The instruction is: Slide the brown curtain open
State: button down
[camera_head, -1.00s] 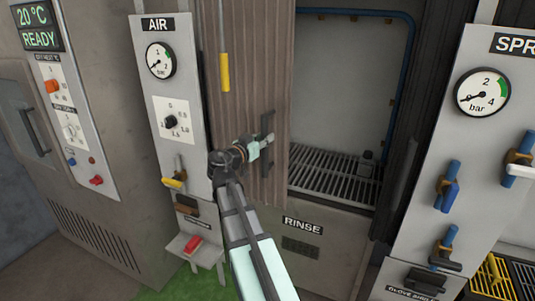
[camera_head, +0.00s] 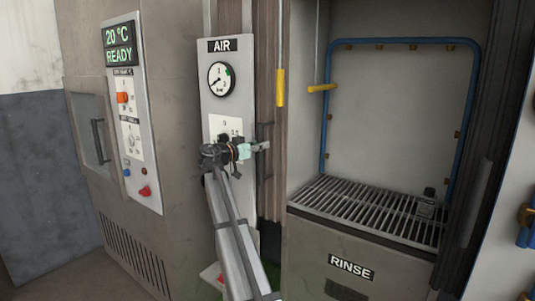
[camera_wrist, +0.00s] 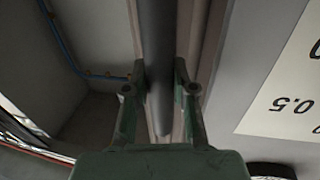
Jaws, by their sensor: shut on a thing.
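The brown curtain (camera_head: 273,180) is bunched into a narrow strip at the left side of the rinse booth opening in the head view. Its dark vertical handle (camera_head: 263,165) is at the curtain's left part. My gripper (camera_head: 261,147) is shut on this handle. In the wrist view the handle (camera_wrist: 157,60) passes between the two fingers of my gripper (camera_wrist: 160,92), with brown curtain folds (camera_wrist: 208,45) beside it. The fingertips are partly hidden by the handle in the head view.
The rinse booth stands open, showing a grate (camera_head: 370,208), a blue pipe (camera_head: 325,125) and a small dark object (camera_head: 427,203). A yellow pull (camera_head: 280,88) hangs before the curtain. The AIR panel (camera_head: 213,110) stands close behind my arm.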

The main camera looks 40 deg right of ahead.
jog(key=shift+w+r, duration=0.15)
jog(key=shift+w, duration=0.1)
jog(key=c, duration=0.9)
grip_release()
jog(key=shift+w, duration=0.1)
jog(key=shift+a, duration=0.15)
jog(key=a, duration=0.4)
jog(key=s+a, duration=0.1)
jog(key=a, duration=0.6)
jog(key=shift+s+a, duration=0.2)
jog(key=shift+a, duration=0.2)
